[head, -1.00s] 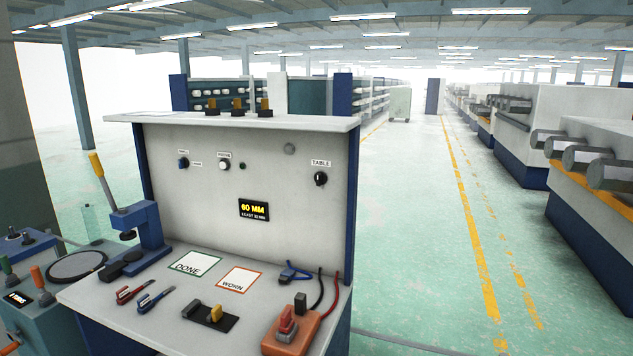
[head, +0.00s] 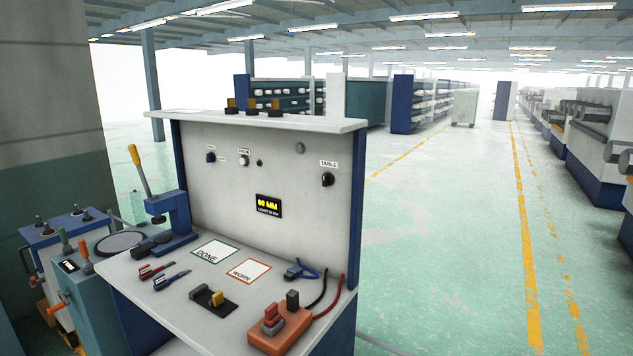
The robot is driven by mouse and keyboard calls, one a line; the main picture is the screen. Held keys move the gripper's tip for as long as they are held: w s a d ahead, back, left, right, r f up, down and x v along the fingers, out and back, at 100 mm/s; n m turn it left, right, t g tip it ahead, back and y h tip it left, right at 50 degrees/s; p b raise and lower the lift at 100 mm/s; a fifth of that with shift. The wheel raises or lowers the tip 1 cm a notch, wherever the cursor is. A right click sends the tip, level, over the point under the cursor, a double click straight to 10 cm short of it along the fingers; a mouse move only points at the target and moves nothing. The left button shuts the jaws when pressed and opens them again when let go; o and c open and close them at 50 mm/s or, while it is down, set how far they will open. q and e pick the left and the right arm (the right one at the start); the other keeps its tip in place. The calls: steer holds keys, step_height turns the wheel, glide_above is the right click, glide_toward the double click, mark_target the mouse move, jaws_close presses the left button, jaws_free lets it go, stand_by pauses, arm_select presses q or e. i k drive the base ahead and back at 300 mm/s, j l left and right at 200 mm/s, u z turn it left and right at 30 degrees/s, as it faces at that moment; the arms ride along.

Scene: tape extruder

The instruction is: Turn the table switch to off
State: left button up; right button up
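The table switch (head: 327,179) is a small black rotary knob at the right side of the upright panel (head: 225,190), under a white label (head: 328,163) reading TABLE. Which way its pointer is set is too small to tell. Neither of my grippers shows in the head view.
The bench (head: 130,282) below the panel carries a DONE card (head: 214,251), a WORN card (head: 249,271), an orange block (head: 279,330) with cables, and a yellow-handled lever press (head: 170,215). A teal machine (head: 92,300) stands left. The aisle floor (head: 430,250) right of the bench is clear.

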mark_target(327, 179)
steer(key=i+l+u, duration=0.1)
steer(key=l+u, duration=0.2)
steer(key=l, duration=0.15)
steer(key=l+u, duration=0.25)
steer(key=l, duration=0.2)
steer(key=i+l+u, duration=0.15)
steer(key=l, duration=0.15)
steer(key=i+l+u, duration=0.15)
steer(key=l, duration=0.15)
steer(key=l+u, duration=0.15)
steer(key=l, duration=0.15)
